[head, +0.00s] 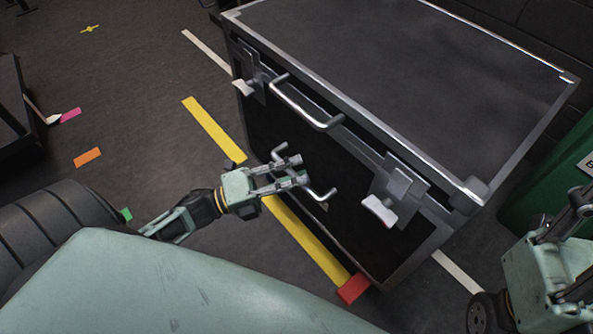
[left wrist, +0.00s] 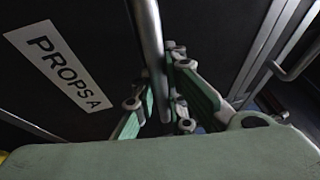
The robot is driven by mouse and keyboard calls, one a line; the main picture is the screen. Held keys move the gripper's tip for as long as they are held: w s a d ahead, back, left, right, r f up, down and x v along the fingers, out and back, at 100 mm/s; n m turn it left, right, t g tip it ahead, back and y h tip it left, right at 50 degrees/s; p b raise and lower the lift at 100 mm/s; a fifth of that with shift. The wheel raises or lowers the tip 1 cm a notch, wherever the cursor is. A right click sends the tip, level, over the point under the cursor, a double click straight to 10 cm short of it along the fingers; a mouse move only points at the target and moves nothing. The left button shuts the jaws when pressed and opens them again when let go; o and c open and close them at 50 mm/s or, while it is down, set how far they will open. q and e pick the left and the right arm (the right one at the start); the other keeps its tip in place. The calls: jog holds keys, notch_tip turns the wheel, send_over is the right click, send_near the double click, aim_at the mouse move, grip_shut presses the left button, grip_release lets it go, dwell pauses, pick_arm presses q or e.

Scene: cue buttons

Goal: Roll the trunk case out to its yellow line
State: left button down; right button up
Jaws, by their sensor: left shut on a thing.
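The trunk case (head: 400,60) is a large black box with metal edges, upper right in the head view. Its front bears two latches, an upper bar handle (head: 305,108) and a lower bar handle (head: 321,195). My left gripper (head: 292,172) is shut on the lower handle; in the left wrist view the bar (left wrist: 151,45) runs between the fingers. A "PROPS A" label (left wrist: 58,65) shows there on the case front. The yellow line (head: 310,248) lies along the case's front bottom edge, very close to it; my left gripper hides part. My right gripper (head: 572,225) is partly cut off.
A red mark (head: 353,288) ends the yellow line. A white line (head: 205,52) passes under the case. A green bin (head: 545,185) stands right of the case. Orange (head: 87,157) and pink (head: 70,115) marks lie on open floor at left, near a dark object (head: 15,115).

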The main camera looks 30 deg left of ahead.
pick_arm(q)
jog(key=shift+f, duration=0.15)
jog(key=c, duration=1.8)
grip_release()
jog(key=shift+a, duration=0.1)
jog(key=v, duration=1.2)
